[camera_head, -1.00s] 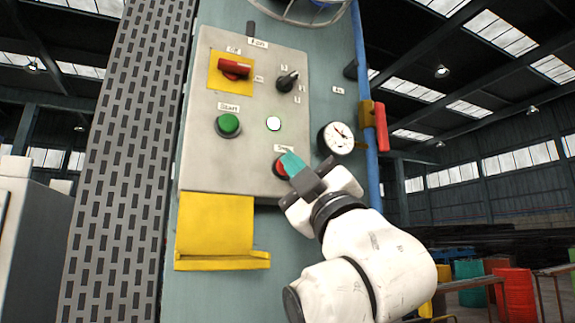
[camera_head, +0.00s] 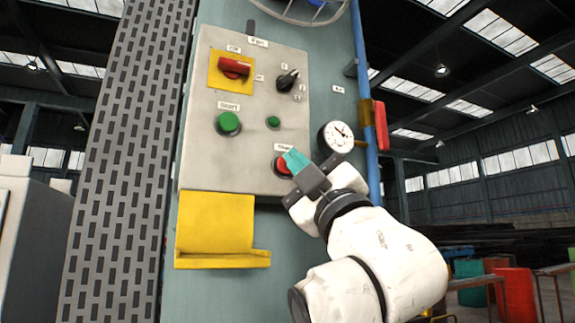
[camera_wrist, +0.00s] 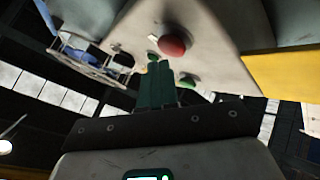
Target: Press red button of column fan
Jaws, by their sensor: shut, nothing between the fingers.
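The red button (camera_head: 282,167) sits at the lower right of the grey control panel (camera_head: 205,165), under a small label. My gripper (camera_head: 295,160) is shut and empty, its teal fingertips overlapping the button's right part in the head view. In the wrist view the red button (camera_wrist: 172,46) shows whole, just beyond and right of the shut fingertips (camera_wrist: 156,66), seemingly apart from them. The small round lamp (camera_head: 273,122) above the button is dark green and unlit.
The panel also carries a green button (camera_head: 228,123), a red rotary switch (camera_head: 234,68) on a yellow plate and a black selector knob (camera_head: 287,80). A pressure gauge (camera_head: 337,137) is right of my fingertips. A yellow tray (camera_head: 215,225) juts out below the panel.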

